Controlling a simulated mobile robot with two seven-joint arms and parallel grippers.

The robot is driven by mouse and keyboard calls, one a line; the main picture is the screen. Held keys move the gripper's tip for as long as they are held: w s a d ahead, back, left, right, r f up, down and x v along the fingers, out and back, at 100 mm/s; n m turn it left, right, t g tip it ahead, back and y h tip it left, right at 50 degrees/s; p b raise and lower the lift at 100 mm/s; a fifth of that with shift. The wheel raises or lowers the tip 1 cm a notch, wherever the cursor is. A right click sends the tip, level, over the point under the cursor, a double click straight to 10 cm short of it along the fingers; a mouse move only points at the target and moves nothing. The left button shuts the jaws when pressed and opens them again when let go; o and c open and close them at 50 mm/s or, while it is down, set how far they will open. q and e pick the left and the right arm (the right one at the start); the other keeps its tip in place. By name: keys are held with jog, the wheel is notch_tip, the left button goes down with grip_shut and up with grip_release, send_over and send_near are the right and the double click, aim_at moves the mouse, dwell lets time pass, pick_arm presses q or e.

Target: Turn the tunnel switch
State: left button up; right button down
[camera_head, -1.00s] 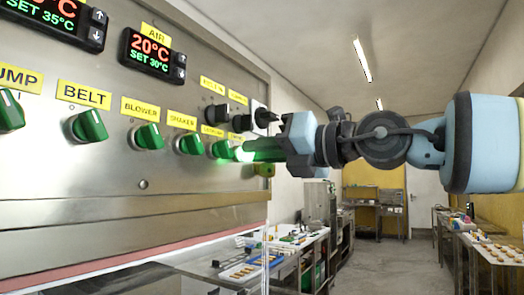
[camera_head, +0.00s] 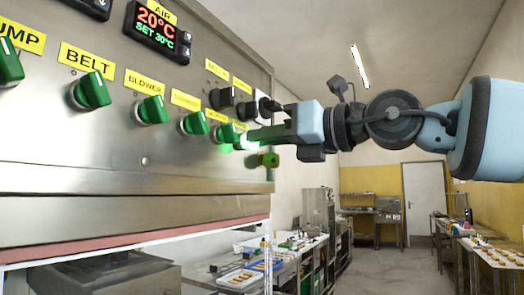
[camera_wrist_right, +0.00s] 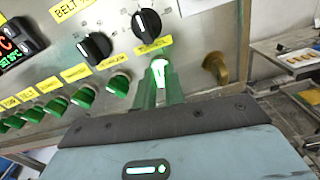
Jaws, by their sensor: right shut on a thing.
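The tunnel switch (camera_wrist_right: 159,72) is the last green knob at the right end of the row on the steel control panel (camera_head: 60,150). In the right wrist view it glows pale green under a yellow label (camera_wrist_right: 152,46) too blurred to read surely. My right gripper (camera_wrist_right: 160,88) is shut on this knob, with one green finger on each side of it. In the head view the right gripper (camera_head: 252,137) reaches in from the right and partly hides the knob and its bright glow. My left gripper is in neither view.
More green knobs, such as the belt knob (camera_head: 90,91) and the blower knob (camera_head: 151,110), line up to the left. Black selector knobs (camera_wrist_right: 146,23) sit above. A brass-coloured fitting (camera_wrist_right: 216,67) juts out to the right. A work table (camera_head: 240,275) stands beyond the panel.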

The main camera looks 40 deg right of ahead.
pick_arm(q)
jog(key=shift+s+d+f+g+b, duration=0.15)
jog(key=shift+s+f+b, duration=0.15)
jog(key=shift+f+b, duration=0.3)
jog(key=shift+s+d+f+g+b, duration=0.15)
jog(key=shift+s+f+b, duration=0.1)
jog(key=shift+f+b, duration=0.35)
pick_arm(e)
jog(key=shift+a+n, duration=0.1)
jog(key=shift+n, duration=3.6)
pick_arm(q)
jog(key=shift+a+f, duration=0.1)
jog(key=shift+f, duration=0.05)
pick_arm(e)
jog(key=c, duration=1.5)
grip_release()
pick_arm(q)
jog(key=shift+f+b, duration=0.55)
jog(key=shift+b, duration=0.05)
pick_arm(e)
jog(key=v, duration=0.8)
